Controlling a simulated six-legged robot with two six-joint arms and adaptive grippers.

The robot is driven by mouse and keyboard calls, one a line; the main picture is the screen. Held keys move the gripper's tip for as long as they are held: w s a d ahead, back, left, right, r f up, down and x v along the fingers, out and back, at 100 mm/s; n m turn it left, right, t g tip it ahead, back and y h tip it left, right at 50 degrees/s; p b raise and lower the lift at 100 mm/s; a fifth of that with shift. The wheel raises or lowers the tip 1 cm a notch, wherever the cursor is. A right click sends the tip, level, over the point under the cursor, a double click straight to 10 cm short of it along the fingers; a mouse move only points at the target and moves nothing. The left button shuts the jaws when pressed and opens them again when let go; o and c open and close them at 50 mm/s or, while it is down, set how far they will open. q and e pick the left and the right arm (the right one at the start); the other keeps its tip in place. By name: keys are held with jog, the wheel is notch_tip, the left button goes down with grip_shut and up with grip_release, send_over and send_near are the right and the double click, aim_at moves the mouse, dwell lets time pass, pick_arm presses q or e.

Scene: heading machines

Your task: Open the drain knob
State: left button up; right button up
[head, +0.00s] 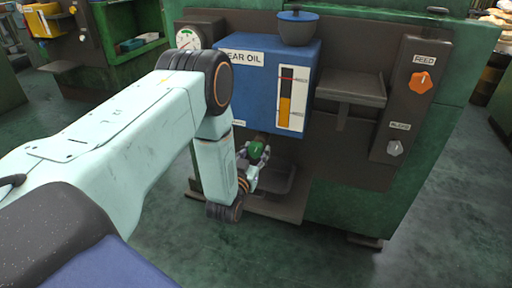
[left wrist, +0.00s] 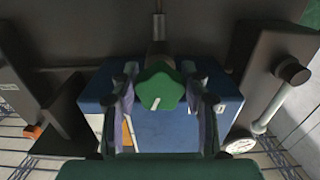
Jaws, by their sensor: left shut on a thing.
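The drain knob (head: 259,147) is green and sits on a pipe below the blue gear oil tank (head: 252,92). In the left wrist view the green knob (left wrist: 160,88) is at the upper middle, with one finger on each side. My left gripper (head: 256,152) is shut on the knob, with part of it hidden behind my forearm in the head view. The knob's exact turn angle is hard to tell. My right gripper is not in view.
A panel carries an orange feed knob (head: 421,82) and a grey knob (head: 394,148). A tray (head: 277,180) lies below.

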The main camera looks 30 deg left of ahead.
pick_arm(q)
jog(key=m+p, duration=0.2)
jog(key=m, duration=0.1)
jog(key=shift+a+r+m, duration=0.1)
jog(key=shift+m, duration=0.3)
jog(key=m+p, duration=0.2)
jog(key=m, duration=0.1)
jog(key=shift+a+m+p, duration=0.1)
jog(key=shift+m+p, duration=0.2)
jog(key=m+p, duration=0.1)
jog(key=m, duration=0.2)
jog(key=shift+r+p, duration=0.1)
jog(key=shift+p, duration=0.3)
jog(key=shift+a+m+p, duration=0.1)
jog(key=shift+m+p, duration=0.5)
jog(key=shift+m, duration=1.1)
jog(key=o, duration=1.2)
jog(key=shift+s, duration=0.1)
jog(key=v, duration=1.2)
